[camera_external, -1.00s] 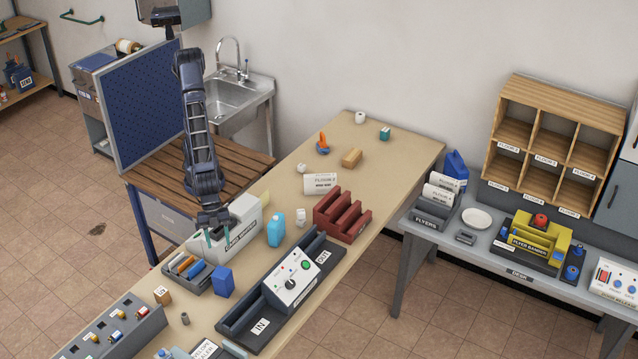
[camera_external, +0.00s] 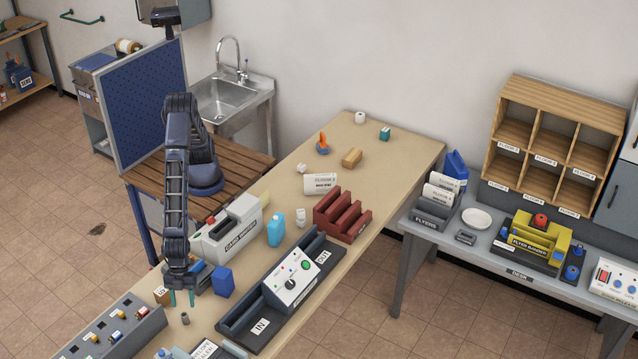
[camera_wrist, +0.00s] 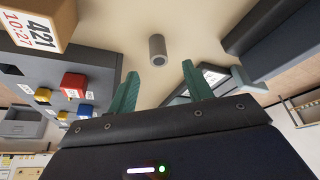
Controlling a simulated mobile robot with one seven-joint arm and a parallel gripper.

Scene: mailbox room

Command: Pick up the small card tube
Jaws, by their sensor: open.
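The small card tube (camera_external: 185,319) is a short grey-brown cylinder standing on the table near its front left part. In the wrist view the tube (camera_wrist: 157,50) shows its round hollow end, ahead of and between the fingertips. My gripper (camera_external: 182,299) hangs pointing down just above and behind the tube. Its green fingers are apart with nothing between them, also in the wrist view (camera_wrist: 172,82). The tube and fingers do not visibly touch.
A labelled box (camera_wrist: 38,24) and a grey panel with coloured knobs (camera_external: 112,330) stand left of the tube. A blue block (camera_external: 223,282) and a dark tray (camera_external: 240,330) stand to its right. Bare table (camera_external: 200,312) surrounds the tube.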

